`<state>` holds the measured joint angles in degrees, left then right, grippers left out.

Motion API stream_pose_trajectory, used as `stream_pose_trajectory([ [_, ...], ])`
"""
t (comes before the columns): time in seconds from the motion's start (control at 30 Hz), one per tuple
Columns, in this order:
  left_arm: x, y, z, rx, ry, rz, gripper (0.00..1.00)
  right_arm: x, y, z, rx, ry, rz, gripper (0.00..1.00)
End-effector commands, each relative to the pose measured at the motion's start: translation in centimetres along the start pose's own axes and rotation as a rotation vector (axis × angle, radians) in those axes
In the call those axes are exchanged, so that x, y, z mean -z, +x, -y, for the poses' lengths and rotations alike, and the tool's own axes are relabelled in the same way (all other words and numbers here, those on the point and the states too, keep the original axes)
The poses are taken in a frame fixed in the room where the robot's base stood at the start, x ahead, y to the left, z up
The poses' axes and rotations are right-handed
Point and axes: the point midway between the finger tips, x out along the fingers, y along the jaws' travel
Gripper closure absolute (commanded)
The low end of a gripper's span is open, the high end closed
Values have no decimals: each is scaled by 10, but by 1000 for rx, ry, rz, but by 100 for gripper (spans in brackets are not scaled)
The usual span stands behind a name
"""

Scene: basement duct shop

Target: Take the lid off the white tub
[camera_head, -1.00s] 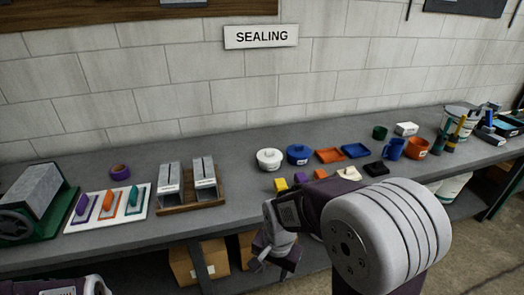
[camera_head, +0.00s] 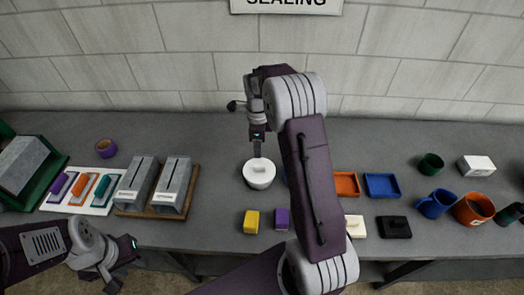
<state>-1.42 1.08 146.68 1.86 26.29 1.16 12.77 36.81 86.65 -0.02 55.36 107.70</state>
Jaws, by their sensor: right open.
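The round white tub (camera_head: 259,185) stands upright on the grey bench with its white lid (camera_head: 262,172) on top. My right gripper (camera_head: 258,149) hangs over the tub, pointing down, with its finger at or just above the lid's middle. It is open; whether it touches the lid I cannot tell. My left gripper (camera_head: 118,270) is low at the left, in front of the bench edge and away from the tub. Its fingers are too small and dark to read.
My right arm mostly hides a blue tub just right of the white one. Yellow (camera_head: 251,221) and purple (camera_head: 282,219) blocks lie in front. Orange (camera_head: 346,184) and blue (camera_head: 382,186) trays are to the right. Metal holders on a wooden base (camera_head: 188,203) stand left; bench between is clear.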

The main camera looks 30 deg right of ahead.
Motion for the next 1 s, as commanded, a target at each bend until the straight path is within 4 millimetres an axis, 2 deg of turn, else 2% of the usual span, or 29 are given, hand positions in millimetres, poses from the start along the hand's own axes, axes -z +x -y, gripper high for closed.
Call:
stream_pose_trajectory([
  [0.07,1,-8,0,0,0,0,64,6,-1,-1,-18,12,-6,58],
  [0.27,1,-9,0,0,0,0,64,10,2,-1,-22,19,-7,58],
  [0.5,2,-18,0,0,0,0,64,10,35,-3,-23,19,-7,58],
  [0.7,2,-22,0,0,0,0,64,10,45,-4,-23,18,-7,58],
  [0.83,4,-34,-1,0,0,0,64,11,68,-9,-25,18,-8,58],
  [0.9,4,-34,-1,0,0,0,64,11,81,-8,-23,18,-7,58],
  [1.0,4,-35,-1,0,0,0,64,11,89,-8,-20,18,-6,58],
])
